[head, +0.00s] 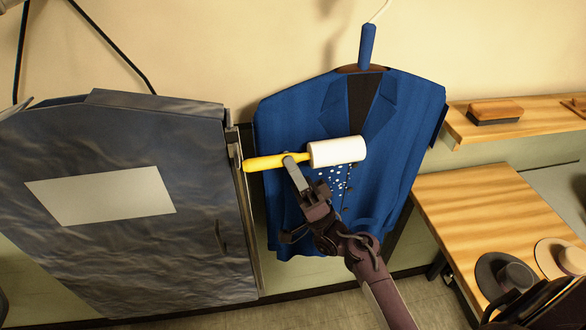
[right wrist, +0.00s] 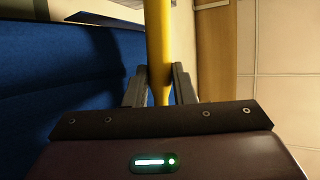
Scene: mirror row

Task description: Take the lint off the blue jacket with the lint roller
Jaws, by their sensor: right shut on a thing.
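The blue jacket (head: 290,125) hangs on a hanger with a blue top (head: 367,45) against the wall in the head view. The lint roller's white head (head: 337,151) is in front of the jacket's middle; I cannot tell whether it touches the cloth. White and dark specks of lint (head: 340,180) show just below it. My right gripper (head: 292,160) is shut on the yellow handle (head: 262,162). In the right wrist view the handle (right wrist: 158,50) stands between the two fingers (right wrist: 160,88), with blue cloth (right wrist: 60,75) to the left. My left gripper is not in view.
A grey cabinet (head: 110,130) with a pale panel stands close left of the jacket. At right, a wooden shelf (head: 540,118) holds a brush (head: 495,111). Below it, a wooden table (head: 460,205) bears a dark hat (head: 505,275) and a pale hat (head: 560,257).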

